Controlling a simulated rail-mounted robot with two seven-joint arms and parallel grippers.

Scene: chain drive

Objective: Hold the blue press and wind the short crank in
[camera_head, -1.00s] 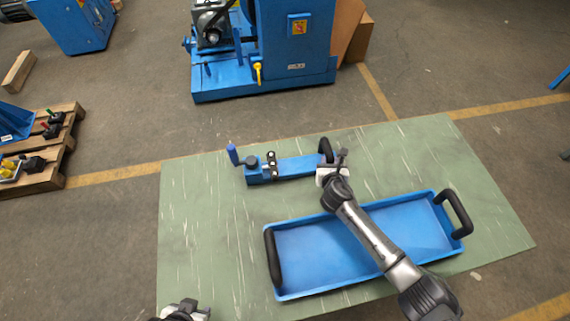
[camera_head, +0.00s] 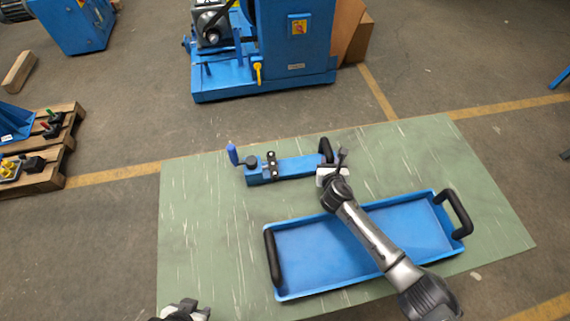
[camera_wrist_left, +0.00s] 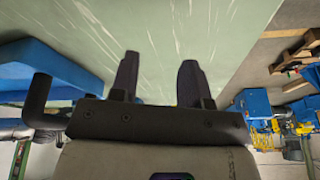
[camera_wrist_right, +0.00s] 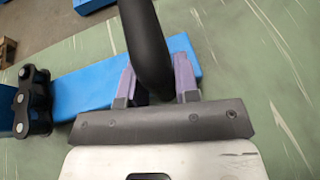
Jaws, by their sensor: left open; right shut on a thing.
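The blue press (camera_head: 297,166) lies on the green mat in the head view. A black handle (camera_head: 326,150) stands at its right end. The short crank with a blue grip (camera_head: 233,154) and a dark knob (camera_head: 252,163) is at its left end. My right gripper (camera_head: 333,168) is shut on the black handle, which also shows between its fingers in the right wrist view (camera_wrist_right: 148,45). A black chain piece (camera_wrist_right: 33,100) sits across the press. My left gripper (camera_head: 187,308) is at the bottom left, away from the press; its fingers (camera_wrist_left: 157,80) are open and empty.
A blue tray (camera_head: 350,247) with black handles lies in front of the press on the green mat (camera_head: 205,225). A blue machine (camera_head: 265,80) stands behind. The mat's left part is clear. Pallets (camera_head: 50,150) stand on the floor at left.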

